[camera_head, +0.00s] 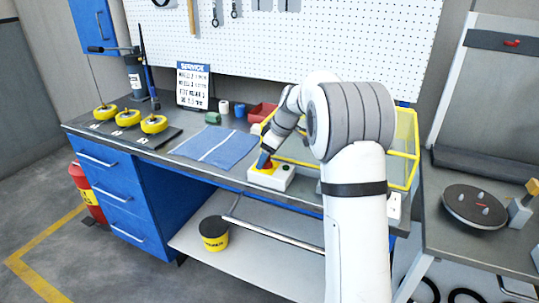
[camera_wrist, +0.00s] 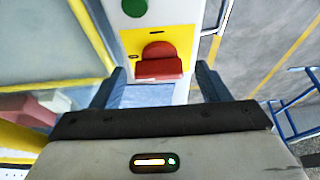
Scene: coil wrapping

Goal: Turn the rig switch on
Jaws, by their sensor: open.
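The rig switch is a red knob (camera_wrist: 157,60) on a yellow plate (camera_wrist: 130,42) on a white box. The box (camera_head: 276,182) sits near the front edge of the workbench, and the knob is largely covered by my gripper in the head view. A green button (camera_wrist: 134,7) is on the same box, and it also shows in the head view (camera_head: 287,167). My gripper (camera_wrist: 161,72) is open, with one blue finger on each side of the red knob. The fingers look apart from the knob, though the exact gap in depth is unclear.
A yellow-framed enclosure (camera_head: 414,146) stands on the bench right of the box, partly behind my arm. A turntable (camera_head: 474,207) is on the right-hand bench.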

